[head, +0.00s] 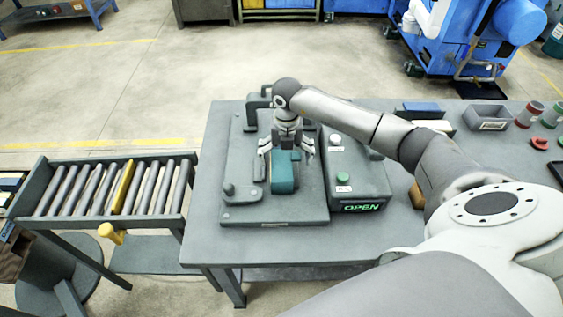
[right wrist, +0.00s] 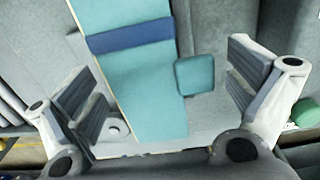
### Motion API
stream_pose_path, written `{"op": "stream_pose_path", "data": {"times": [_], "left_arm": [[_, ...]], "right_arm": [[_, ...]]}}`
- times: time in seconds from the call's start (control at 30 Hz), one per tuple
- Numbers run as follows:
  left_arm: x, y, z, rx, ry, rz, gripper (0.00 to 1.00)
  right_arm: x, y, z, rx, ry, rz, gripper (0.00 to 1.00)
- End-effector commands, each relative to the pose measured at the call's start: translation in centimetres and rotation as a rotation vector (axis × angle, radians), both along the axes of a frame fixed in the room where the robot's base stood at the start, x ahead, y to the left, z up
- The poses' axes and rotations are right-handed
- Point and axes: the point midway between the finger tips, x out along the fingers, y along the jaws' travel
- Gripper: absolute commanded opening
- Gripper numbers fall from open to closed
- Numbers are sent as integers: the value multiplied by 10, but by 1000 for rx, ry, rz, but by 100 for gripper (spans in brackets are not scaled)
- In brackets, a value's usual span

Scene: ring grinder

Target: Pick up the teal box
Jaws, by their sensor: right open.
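The teal box (head: 283,175) lies on the grey fixture plate on the table. In the right wrist view the teal box (right wrist: 145,85) shows a dark blue band across it and a small teal square block (right wrist: 194,75) at its right side. My right gripper (head: 287,148) is above the far end of the box, pointing down, with its fingers spread. In the right wrist view its fingers (right wrist: 165,95) are apart, one on each side of the box, with a clear gap at the right. My left gripper is not in view.
A control box with a lit "OPEN" sign (head: 363,207) and a green button (head: 343,178) stands right of the fixture plate (head: 305,208). A roller conveyor (head: 75,185) is left of the table. Bins and small parts stand at the table's right.

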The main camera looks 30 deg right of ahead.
Motion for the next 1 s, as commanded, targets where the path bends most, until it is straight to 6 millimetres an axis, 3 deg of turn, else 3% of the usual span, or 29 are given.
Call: {"op": "stream_pose_path", "data": {"times": [0.27, 0.63, 1.0], "left_arm": [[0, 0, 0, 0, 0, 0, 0], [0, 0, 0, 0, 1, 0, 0], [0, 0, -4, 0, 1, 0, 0]], "right_arm": [[0, 0, -3, 0, 0, 0, 99], [0, 0, -3, -1, -1, 0, 53], [1, -1, 2, 0, -4, -1, 53]]}}
